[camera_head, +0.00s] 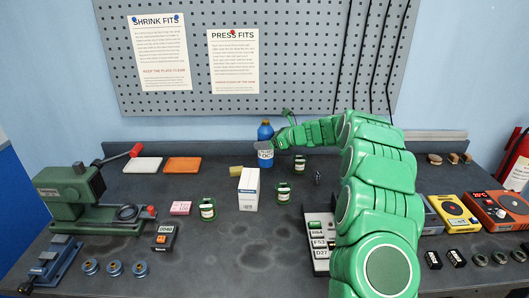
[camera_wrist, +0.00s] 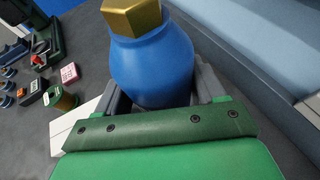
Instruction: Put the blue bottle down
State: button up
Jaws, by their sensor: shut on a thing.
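The blue bottle (camera_head: 265,131) with a gold cap is near the back of the bench, left of my arm in the head view. In the wrist view, the bottle (camera_wrist: 152,62) fills the upper middle, between grey fingers. My gripper (camera_wrist: 160,95) is shut on the bottle's body.
Green-banded jars (camera_head: 283,192) stand nearby. White (camera_head: 142,164) and orange (camera_head: 182,164) trays lie at the back left. The bench between the orange tray and the yellow block is clear.

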aim_at(265, 151)
jog(key=shift+w+a+f, duration=0.2)
jog(key=shift+w+f, duration=1.15)
jog(key=shift+f, duration=1.65)
jog(key=shift+f, duration=0.1)
jog(key=o, duration=1.5)
jog(key=shift+f, duration=0.1)
